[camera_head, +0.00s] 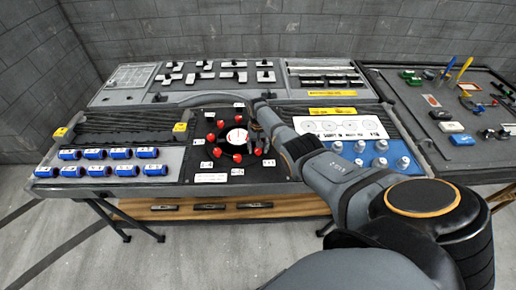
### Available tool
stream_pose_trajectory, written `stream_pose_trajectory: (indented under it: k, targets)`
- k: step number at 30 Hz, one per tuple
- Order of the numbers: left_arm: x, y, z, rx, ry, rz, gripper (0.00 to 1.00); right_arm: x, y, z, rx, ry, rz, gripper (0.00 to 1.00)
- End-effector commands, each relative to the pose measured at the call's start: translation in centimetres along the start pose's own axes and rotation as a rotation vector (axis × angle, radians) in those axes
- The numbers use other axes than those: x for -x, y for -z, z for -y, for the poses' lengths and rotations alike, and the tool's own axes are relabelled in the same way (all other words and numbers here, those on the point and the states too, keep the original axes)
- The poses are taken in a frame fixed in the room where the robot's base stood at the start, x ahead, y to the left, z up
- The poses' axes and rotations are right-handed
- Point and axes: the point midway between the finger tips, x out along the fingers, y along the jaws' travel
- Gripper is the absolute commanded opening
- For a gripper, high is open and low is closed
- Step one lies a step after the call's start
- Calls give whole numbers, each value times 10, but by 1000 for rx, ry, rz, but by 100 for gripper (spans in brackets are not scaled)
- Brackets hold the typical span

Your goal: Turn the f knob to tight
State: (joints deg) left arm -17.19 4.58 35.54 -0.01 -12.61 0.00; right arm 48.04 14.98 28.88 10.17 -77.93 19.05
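A dark panel (222,159) in the middle of the bench carries several red knobs in a ring around a white round dial (237,136) with a red pointer. Small white labels sit around the ring, too small to read, so I cannot tell which knob is f. My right arm reaches in from the lower right. My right gripper (258,128) is at the right side of the ring, close to the red knobs there, including one (258,152) just below it. Its fingers are small and dark, so their opening and any contact are unclear. My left gripper is out of view.
Metal brackets (203,75) lie on the rear board. A second table (400,92) with small coloured parts stands at the right.

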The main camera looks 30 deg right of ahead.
Motion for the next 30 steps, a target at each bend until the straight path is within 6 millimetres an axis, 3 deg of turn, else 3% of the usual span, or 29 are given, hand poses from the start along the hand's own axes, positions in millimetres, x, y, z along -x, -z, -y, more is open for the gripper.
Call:
stream_pose_trajectory:
  k: [9,13,16,24,30]
  targets:
    - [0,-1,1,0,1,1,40,0,-1,0,1,-1,2,55]
    - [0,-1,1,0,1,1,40,10,1,0,1,0,-2,55]
    - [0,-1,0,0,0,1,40,25,0,0,1,-1,-3,55]
    - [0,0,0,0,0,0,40,93,0,0,0,0,-2,55]
    - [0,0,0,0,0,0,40,116,0,0,0,-1,1,55]
